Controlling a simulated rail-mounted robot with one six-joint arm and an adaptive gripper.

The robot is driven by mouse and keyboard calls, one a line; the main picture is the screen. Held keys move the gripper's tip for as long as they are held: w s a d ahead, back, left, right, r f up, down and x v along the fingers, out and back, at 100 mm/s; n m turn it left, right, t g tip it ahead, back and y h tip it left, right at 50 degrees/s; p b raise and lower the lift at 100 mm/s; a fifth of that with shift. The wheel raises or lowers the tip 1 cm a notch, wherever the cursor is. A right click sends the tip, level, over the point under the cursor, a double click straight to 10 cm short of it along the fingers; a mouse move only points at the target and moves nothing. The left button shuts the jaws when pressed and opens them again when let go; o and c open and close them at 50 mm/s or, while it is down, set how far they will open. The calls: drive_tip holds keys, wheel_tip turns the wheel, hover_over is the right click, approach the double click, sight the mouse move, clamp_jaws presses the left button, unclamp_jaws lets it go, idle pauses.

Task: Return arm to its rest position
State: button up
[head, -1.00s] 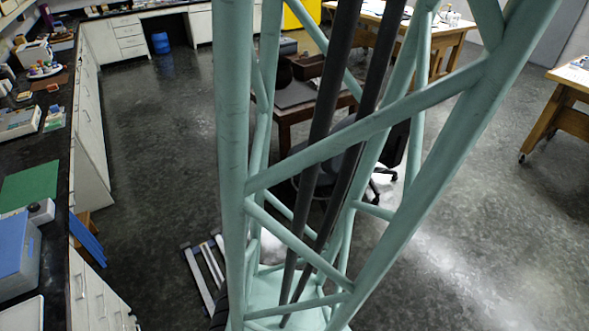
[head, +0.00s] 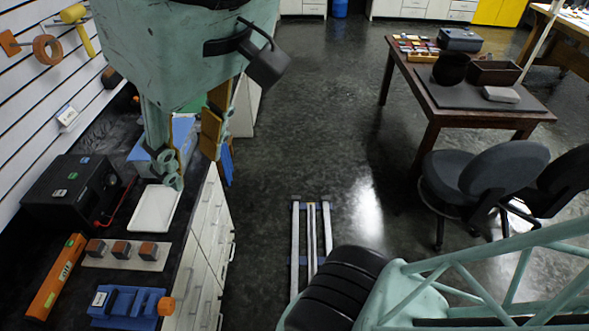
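My gripper (head: 191,166) hangs at the upper left of the head view, below a large mint-green housing that is part of my arm. Its two fingers with orange-brown pads are apart, and I see nothing held between them. It appears above the dark counter (head: 178,247), near a white tray (head: 155,210) in the picture. The fingers partly cover a blue box (head: 184,128) behind them. My mint-green lattice arm link and a dark ribbed joint show at the lower right.
The counter carries a black device (head: 72,190), several small blocks on a pale board (head: 122,262), an orange level (head: 57,280) and a blue vise-like tool (head: 128,303). A dark table (head: 428,106) and office chairs (head: 490,175) stand right.

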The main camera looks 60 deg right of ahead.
wheel_tip(320, 180, down, 17)
drive_tip(key=s+b, duration=0.2)
drive_tip(key=b, duration=1.3)
drive_tip(key=shift+s+a+f, duration=0.1)
idle(1.3)
